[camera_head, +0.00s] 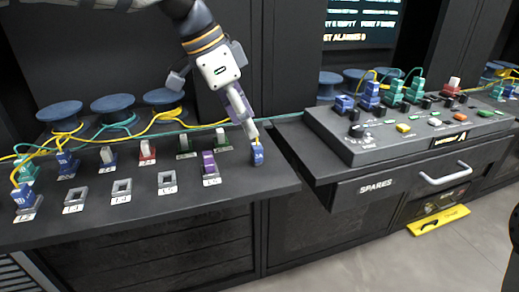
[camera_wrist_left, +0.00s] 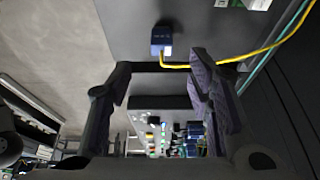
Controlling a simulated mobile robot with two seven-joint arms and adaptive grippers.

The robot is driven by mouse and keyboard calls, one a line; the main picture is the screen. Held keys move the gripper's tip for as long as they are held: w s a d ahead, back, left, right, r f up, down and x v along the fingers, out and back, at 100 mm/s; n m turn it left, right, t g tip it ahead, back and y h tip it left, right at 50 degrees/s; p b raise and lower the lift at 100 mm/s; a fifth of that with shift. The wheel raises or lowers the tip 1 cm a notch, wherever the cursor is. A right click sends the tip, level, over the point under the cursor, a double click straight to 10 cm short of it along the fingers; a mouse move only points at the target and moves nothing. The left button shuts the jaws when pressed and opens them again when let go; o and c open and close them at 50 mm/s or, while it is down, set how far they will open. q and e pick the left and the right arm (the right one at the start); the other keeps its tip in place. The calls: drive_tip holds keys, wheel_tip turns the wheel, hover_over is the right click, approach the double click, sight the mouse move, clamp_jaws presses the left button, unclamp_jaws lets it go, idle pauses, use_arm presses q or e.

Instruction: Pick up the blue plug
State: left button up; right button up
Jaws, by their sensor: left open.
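My left gripper (camera_head: 249,125) is just above and behind this plug in the head view. I cannot tell whether a finger touches the plug. My right gripper does not show.
Several sockets (camera_head: 122,188) and other plugs, including a purple one (camera_head: 209,163), are on the shelf to the left. Cable spools (camera_head: 112,103) stand behind. Yellow and green cables cross the back. A raised control panel (camera_head: 390,150) with blue and green plugs stands right.

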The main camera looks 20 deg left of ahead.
sight(256, 146)
use_arm(q)
drive_tip(key=x, duration=0.7)
drive_tip(key=shift+a+f, duration=0.2)
drive_tip(key=shift+w+d+f, duration=0.1)
drive_tip(key=shift+f, duration=0.1)
clamp_jaws()
